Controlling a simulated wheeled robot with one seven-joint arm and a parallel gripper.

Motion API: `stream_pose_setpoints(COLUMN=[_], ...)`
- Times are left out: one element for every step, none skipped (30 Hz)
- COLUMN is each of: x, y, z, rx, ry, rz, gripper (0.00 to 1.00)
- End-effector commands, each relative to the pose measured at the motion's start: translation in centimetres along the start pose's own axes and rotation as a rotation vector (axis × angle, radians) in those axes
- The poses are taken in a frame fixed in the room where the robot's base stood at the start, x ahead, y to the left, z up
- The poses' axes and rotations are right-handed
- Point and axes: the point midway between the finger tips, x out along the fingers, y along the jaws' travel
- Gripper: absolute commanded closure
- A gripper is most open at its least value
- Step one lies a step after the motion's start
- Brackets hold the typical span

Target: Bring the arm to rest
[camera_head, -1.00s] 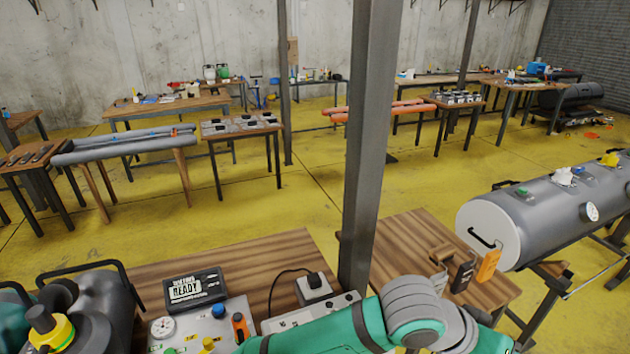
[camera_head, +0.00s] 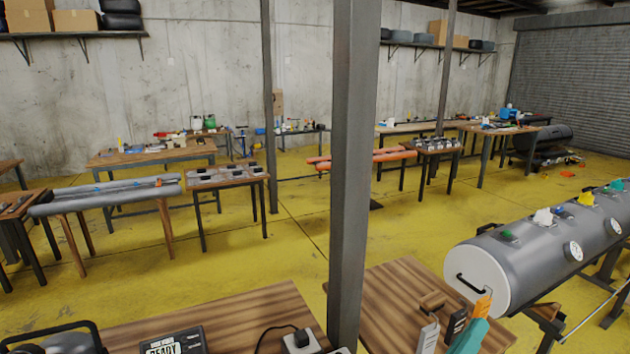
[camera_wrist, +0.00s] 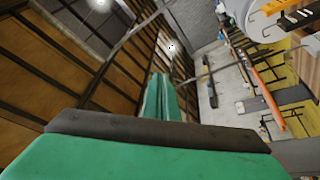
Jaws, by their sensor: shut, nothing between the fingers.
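My gripper (camera_wrist: 162,98) shows in the wrist view as two green fingers lying together, shut with nothing between them. It points up toward the ceiling beams, and the room appears turned sideways in that view. In the head view only a small teal piece (camera_head: 469,338) shows at the bottom edge, right of the middle, in front of the near right table. It looks like part of my arm, but I cannot tell which part. The rest of the arm is out of that view.
A grey post (camera_head: 352,190) stands close in front, between two wooden tables (camera_head: 250,310) (camera_head: 385,300). A large grey cylinder tube (camera_head: 535,250) with valves lies on a stand at the right. More tables line the back. The yellow floor (camera_head: 300,245) between is open.

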Motion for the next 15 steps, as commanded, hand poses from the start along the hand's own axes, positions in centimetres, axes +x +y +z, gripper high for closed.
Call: stream_pose_setpoints(x=[-0.8,-1.3,-2.0,-2.6,-3.2,-4.1,-4.8,-5.5,-6.5,-7.3,-8.1,-9.2,-10.1,-11.0,-12.2], y=[-1.1,-1.7,-2.6,-3.2,-3.9,-4.8,-5.5,-6.1,-7.0,-7.6,-8.3,-9.1,-9.7,-10.2,-11.0], z=[0.0,-0.1,-0.2,-0.3,-0.3,-0.2,-0.2,-0.1,0.1,0.2,0.5,0.8,1.0,1.3,1.7], rx=[-0.014,-0.015,-0.017,-0.017,-0.017,-0.015,-0.014,-0.011,-0.006,-0.002,0.002,0.01,0.017,0.023,0.035], ry=[0.043,0.068,0.102,0.125,0.15,0.178,0.2,0.219,0.245,0.263,0.279,0.3,0.314,0.327,0.343], rz=[-0.027,-0.043,-0.066,-0.086,-0.105,-0.133,-0.154,-0.176,-0.207,-0.23,-0.254,-0.287,-0.313,-0.338,-0.374], gripper=[1.0,1.0,1.0,1.0,1.0,1.0,1.0,1.0,1.0,1.0,1.0,1.0,1.0,1.0,1.0])
